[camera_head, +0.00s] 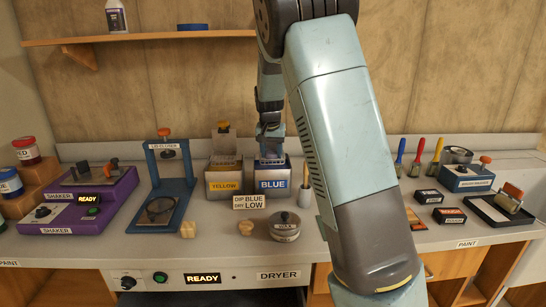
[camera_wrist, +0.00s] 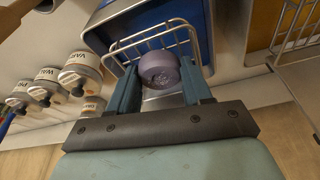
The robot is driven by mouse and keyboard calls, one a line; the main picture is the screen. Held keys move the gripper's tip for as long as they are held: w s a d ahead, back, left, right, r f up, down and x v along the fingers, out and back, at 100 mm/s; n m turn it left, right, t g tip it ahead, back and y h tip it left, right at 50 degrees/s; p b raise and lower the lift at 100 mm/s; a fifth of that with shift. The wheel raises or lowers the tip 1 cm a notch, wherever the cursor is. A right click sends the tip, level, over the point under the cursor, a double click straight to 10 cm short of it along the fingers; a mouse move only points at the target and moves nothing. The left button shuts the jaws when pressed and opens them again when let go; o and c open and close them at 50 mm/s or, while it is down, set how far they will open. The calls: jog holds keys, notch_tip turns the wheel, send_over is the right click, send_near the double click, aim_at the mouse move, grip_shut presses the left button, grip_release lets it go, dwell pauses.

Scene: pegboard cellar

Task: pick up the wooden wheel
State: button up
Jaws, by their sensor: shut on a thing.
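My gripper (camera_head: 270,146) is over the blue dip tank (camera_head: 272,183), whose front reads BLUE. In the wrist view, my gripper (camera_wrist: 156,74) is shut on a round purple-grey thing (camera_wrist: 160,66) with marks on its face. This thing is within the outline of a wire basket (camera_wrist: 196,44) at the tank. I cannot tell for certain whether it is the wooden wheel; its colour is not bare wood. A small rounded pale wooden piece (camera_head: 246,228) and a pale wooden block (camera_head: 188,230) stand on the bench, apart from my gripper.
The yellow tank (camera_head: 223,184) stands left of the blue one. A blue stand (camera_head: 160,205) and purple shakers (camera_head: 72,219) are farther left. A lidded tin (camera_head: 286,227) stands in front. Brushes, a roller tray (camera_head: 500,210) and small dark boxes are right. A shelf (camera_head: 160,38) hangs above.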

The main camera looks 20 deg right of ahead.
jog(key=shift+r, duration=0.3)
notch_tip(320, 180, up, 2)
jog(key=shift+r, duration=0.1)
jog(key=s+r, duration=1)
jog(key=s, duration=0.4)
jog(key=shift+a, duration=0.25)
jog(key=shift+r, duration=0.1)
